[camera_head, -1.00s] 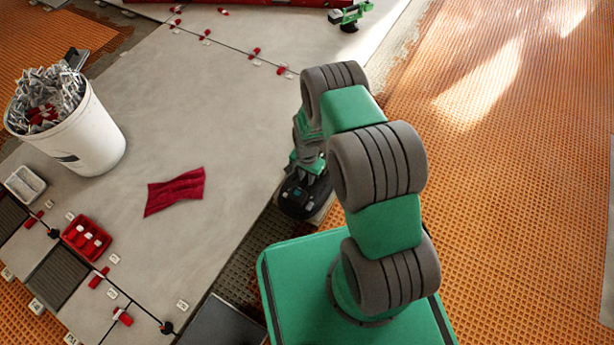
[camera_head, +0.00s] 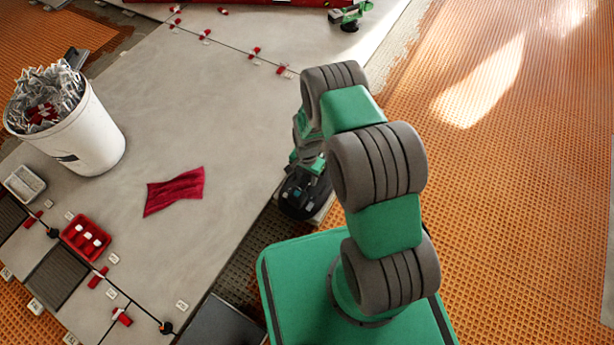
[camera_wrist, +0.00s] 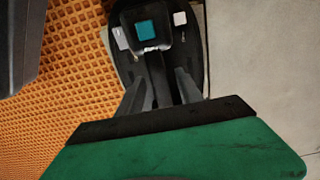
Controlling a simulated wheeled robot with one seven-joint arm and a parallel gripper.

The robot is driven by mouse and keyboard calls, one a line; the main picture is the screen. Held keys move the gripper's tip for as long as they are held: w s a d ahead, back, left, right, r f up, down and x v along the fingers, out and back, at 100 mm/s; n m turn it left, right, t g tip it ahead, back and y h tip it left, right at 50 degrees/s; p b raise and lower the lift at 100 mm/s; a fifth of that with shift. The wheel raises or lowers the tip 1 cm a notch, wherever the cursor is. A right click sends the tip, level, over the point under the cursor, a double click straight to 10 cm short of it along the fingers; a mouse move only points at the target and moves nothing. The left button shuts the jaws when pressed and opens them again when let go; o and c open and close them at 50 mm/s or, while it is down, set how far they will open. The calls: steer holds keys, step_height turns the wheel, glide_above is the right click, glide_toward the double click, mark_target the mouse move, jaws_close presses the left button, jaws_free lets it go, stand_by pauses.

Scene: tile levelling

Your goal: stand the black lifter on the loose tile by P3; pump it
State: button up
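The black lifter (camera_head: 303,194) is a dark oval pad with a teal button, at the end of my arm, partly hidden by the arm. In the wrist view the lifter (camera_wrist: 147,30) shows its teal button, pale buttons and a dark handle. My gripper (camera_wrist: 163,80) has one finger on each side of that handle and looks shut on it. The lifter is over or on a narrow pale tile (camera_head: 325,209) at the slab's edge; whether it touches is hidden. No P3 label can be read.
A white bucket (camera_head: 95,135) of clips, a red cloth (camera_head: 174,190) and a red tray (camera_head: 72,246) are on the grey tiles at left. Orange matting (camera_head: 520,180) lies open at right. A green tool (camera_head: 350,14) stands at the far edge.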

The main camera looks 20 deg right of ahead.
steer(key=shift+o, duration=0.2)
steer(key=shift+s, duration=0.1)
step_height(320, 180, up, 8)
steer(key=p, duration=0.3)
steer(key=shift+f, duration=0.1)
stand_by(0.4)
